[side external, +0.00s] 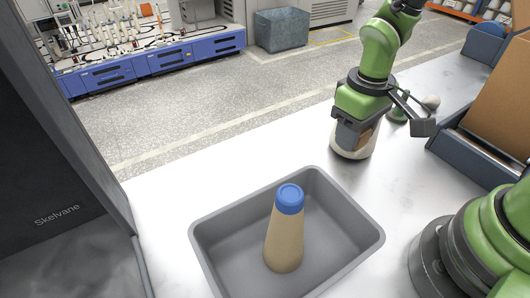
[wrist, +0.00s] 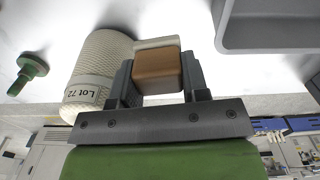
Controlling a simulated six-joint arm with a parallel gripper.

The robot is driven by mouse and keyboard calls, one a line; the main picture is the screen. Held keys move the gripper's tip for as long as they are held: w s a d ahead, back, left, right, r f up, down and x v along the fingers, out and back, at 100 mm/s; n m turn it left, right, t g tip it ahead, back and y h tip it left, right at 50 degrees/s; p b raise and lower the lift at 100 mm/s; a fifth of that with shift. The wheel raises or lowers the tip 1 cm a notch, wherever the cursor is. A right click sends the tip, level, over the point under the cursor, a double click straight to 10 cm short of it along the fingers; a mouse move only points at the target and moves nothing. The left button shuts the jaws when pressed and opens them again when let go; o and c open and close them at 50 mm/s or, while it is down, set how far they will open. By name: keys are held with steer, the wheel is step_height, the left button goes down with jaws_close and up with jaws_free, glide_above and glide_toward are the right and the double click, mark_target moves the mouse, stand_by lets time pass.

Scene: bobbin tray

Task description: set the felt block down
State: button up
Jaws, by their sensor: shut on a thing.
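The felt block, brown with a pale cream strip along one side, sits between the fingers of my gripper (wrist: 157,84) in the wrist view; its brown face (wrist: 158,70) is turned to the camera. In the side view my gripper (side external: 356,136) points down near the far side of the table, and a small brown part of the block (side external: 365,138) shows at the fingers. The gripper is shut on the block. I cannot tell whether the block's underside touches the table.
A whitish textured cylinder marked "Lot 72" (wrist: 98,72) is close beside the gripper. A grey tray (side external: 214,254) holds a tan cone with a blue cap (side external: 285,232). A dark blue bin (side external: 470,153) stands right.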

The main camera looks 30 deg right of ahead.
steer(key=w+a, duration=0.4)
steer(key=w, duration=0.5)
steer(key=m, duration=0.1)
glide_above(256, 153)
step_height(256, 153, down, 9)
steer(key=shift+a+f, duration=0.1)
steer(key=shift+f, duration=0.1)
steer(key=shift+f, duration=0.1)
steer(key=o, duration=0.9)
